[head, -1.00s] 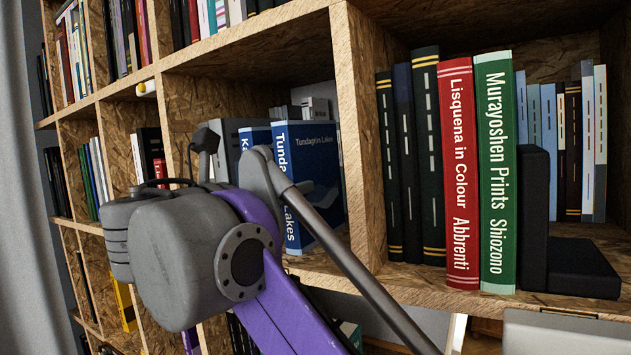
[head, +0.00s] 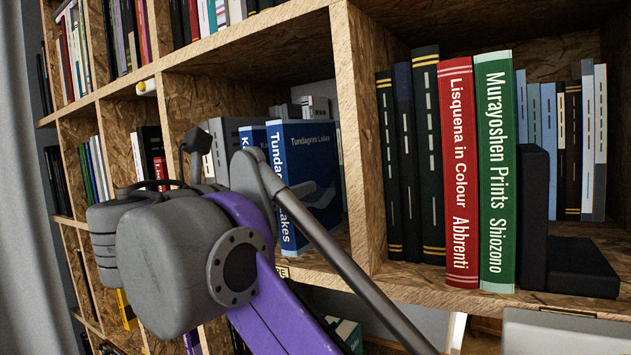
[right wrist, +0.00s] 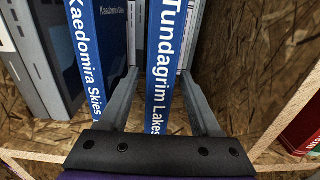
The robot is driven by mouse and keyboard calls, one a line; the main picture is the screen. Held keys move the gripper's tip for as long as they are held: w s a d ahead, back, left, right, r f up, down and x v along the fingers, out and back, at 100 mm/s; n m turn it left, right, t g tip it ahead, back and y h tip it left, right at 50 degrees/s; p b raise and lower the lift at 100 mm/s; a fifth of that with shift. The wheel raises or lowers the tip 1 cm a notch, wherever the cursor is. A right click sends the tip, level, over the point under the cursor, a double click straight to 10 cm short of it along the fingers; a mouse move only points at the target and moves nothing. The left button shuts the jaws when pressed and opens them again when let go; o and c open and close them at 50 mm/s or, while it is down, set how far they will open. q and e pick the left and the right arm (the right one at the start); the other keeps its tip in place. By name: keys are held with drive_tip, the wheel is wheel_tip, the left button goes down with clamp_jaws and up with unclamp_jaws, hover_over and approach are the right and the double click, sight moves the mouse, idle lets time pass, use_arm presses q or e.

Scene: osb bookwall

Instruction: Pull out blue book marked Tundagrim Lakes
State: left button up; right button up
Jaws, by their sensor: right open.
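The blue Tundagrim Lakes book (head: 310,175) stands upright in a middle shelf compartment, its spine forward of the blue Kaedomira Skies book (head: 253,137) on its left. In the right wrist view, the Tundagrim Lakes spine (right wrist: 163,75) shows between the two fingers of my right gripper (right wrist: 160,76). The gripper is open, one finger on each side of the book. The left finger lies in the gap towards the Kaedomira Skies spine (right wrist: 88,60); the right finger is close to the book's other side. In the head view my right wrist hides the fingers and part of the lower spine. My left gripper is out of view.
A wooden divider (head: 358,150) bounds the compartment on the right. Beyond it stand a red book (head: 460,180), a green book (head: 495,180) and a black bookend (head: 535,210). Grey books (head: 222,145) stand further left.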

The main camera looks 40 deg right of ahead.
drive_tip(key=shift+d, duration=0.15)
use_arm(q)
drive_tip(key=shift+w+r, duration=0.1)
drive_tip(key=shift+r, duration=0.15)
use_arm(e)
drive_tip(key=shift+x, duration=0.9)
clamp_jaws()
use_arm(q)
drive_tip(key=shift+w+r+p, duration=0.25)
drive_tip(key=shift+r+p, duration=0.2)
use_arm(e)
drive_tip(key=shift+r, duration=0.35)
idle(0.6)
drive_tip(key=shift+p+v, duration=0.45)
drive_tip(key=shift+v, duration=3.85)
use_arm(q)
drive_tip(key=shift+w+r+t+p, duration=0.15)
drive_tip(key=shift+w+r+p, duration=0.3)
drive_tip(key=shift+r, duration=0.4)
drive_tip(key=shift+w+r+t+p, duration=0.15)
drive_tip(key=shift+w+r+p, duration=0.1)
drive_tip(key=shift+w+r, duration=0.45)
use_arm(e)
drive_tip(key=v, duration=0.9)
drive_tip(key=shift+a, duration=0.25)
